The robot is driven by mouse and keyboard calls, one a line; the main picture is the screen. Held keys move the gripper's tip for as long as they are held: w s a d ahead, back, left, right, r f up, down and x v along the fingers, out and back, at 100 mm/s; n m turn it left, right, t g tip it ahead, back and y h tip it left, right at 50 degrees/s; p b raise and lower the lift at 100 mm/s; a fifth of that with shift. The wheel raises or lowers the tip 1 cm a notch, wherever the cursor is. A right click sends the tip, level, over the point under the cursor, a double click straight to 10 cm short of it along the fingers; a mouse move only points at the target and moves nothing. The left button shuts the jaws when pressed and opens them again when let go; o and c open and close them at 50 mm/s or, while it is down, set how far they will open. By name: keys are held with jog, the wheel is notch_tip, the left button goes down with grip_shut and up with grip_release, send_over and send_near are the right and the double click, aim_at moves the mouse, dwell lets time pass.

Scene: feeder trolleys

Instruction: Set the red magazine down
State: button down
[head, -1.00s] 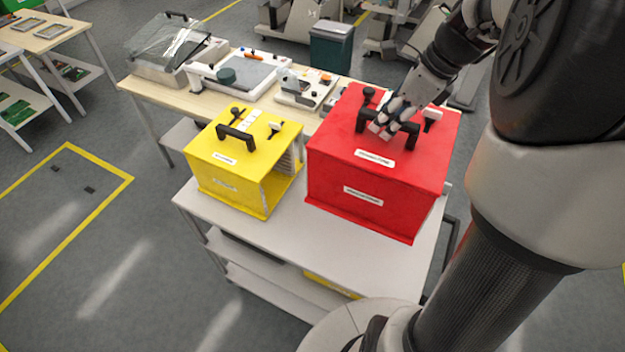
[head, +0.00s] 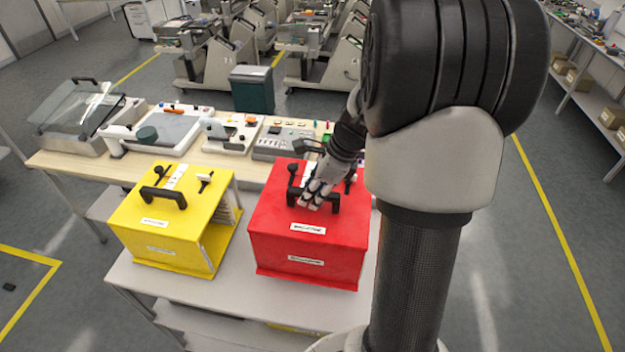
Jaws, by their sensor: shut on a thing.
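The red magazine (head: 308,246) is a red box with a black top handle and white labels, upright over the right part of a light grey trolley top. My gripper (head: 312,200) is shut on its black handle from above. My arm hides the magazine's right rear corner. I cannot tell whether its base touches the trolley top or hangs slightly above it. A yellow magazine (head: 160,226) with a similar handle stands on the trolley (head: 225,303) to its left, with a narrow gap between them.
Behind the trolley is a wooden bench (head: 75,164) with several devices on it. A dark green bin (head: 252,90) stands beyond the bench. Feeder machines (head: 210,60) stand at the back. The floor to the right is open, marked with a yellow line (head: 560,240).

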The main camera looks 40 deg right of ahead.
jog(key=shift+w+d+f+b, duration=0.1)
jog(key=shift+f+b, duration=0.2)
jog(key=shift+f, duration=1.1)
jog(key=shift+w+f+b, duration=0.1)
jog(key=shift+f+b, duration=0.15)
jog(key=shift+f, duration=1.15)
jog(key=shift+s+f, duration=0.1)
jog(key=c, duration=1.4)
grip_release()
jog(key=shift+s+f, duration=0.1)
jog(key=shift+s, duration=0.05)
jog(key=p+v, duration=0.2)
jog(key=v, duration=1)
